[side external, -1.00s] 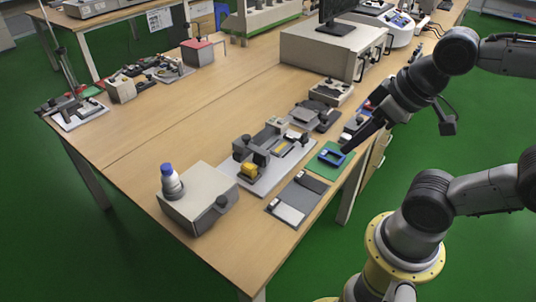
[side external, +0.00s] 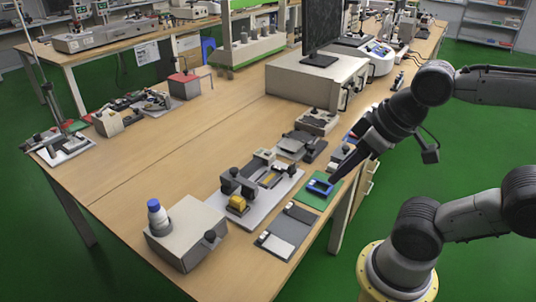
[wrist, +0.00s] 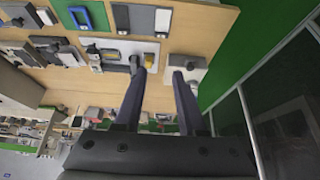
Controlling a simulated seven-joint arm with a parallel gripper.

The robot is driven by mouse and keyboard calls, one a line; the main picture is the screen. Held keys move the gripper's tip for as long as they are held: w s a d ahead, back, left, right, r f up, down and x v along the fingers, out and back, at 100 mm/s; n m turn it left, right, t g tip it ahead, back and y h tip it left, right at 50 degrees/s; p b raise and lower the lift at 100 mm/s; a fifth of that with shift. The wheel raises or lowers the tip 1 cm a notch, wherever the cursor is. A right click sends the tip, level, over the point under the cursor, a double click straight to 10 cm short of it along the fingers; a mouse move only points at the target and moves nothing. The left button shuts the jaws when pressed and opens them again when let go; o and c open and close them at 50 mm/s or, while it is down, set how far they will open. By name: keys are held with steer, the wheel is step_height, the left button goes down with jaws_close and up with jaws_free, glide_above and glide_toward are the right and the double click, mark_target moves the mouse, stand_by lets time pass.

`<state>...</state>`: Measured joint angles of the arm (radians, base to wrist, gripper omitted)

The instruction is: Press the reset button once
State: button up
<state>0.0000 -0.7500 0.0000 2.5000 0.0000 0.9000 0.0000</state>
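No button in view is clearly marked as reset, so I cannot tell which part it is.
The blue frame lies on a green mat (side external: 327,199), with a dark grey tray (side external: 284,236) next to it. Grey devices (side external: 295,145) stand behind, and a monitor (side external: 324,30) sits on a large box (side external: 306,82). The table's middle (side external: 190,150) is clear.

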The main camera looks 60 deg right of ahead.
jaws_close()
stand_by(1.4)
